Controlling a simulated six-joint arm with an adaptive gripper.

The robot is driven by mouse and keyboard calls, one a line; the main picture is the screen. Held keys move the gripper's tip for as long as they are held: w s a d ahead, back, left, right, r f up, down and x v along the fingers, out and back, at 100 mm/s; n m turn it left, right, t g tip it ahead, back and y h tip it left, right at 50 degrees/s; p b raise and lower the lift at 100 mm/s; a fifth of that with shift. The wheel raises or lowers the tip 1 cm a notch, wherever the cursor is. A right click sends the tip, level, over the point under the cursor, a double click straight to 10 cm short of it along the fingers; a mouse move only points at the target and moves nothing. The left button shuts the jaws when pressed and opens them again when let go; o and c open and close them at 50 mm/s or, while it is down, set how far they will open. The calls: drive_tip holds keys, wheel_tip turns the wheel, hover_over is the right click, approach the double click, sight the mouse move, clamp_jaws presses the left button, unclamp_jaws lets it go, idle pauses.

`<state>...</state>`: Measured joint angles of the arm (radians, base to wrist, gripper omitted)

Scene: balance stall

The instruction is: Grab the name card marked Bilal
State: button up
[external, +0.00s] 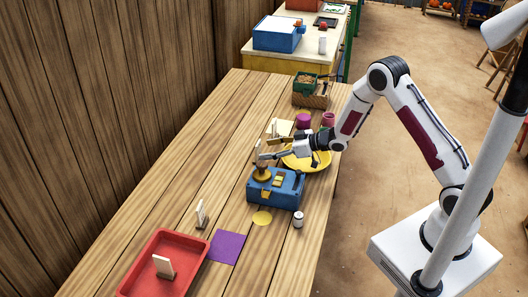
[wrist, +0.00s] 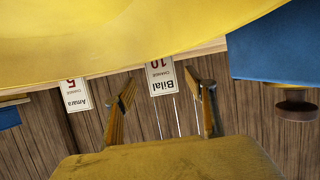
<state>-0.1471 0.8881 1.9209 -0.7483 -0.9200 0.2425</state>
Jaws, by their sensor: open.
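The name card marked Bilal (wrist: 162,78), white with a red 10, appears upside down in the wrist view. It shows between the two open fingers of my gripper (wrist: 159,86), and no contact is visible. A second card, marked Amara (wrist: 74,94) with a red 5, is to its left. In the external view my gripper (external: 265,149) reaches low over the table toward the wall side, beyond the blue scale. The Bilal card's lettering cannot be read there.
A yellow dish (external: 306,160) is beside my gripper, and the blue scale (external: 287,191) stands in front. Another card (external: 201,212) stands nearer, and one (external: 163,266) is in the red tray (external: 199,247). The table's wall side is mostly clear.

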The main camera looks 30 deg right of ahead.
sight(259, 150)
drive_tip(key=shift+w+a, duration=0.1)
drive_tip(key=shift+x, duration=2.5)
drive_tip(key=c, duration=1.2)
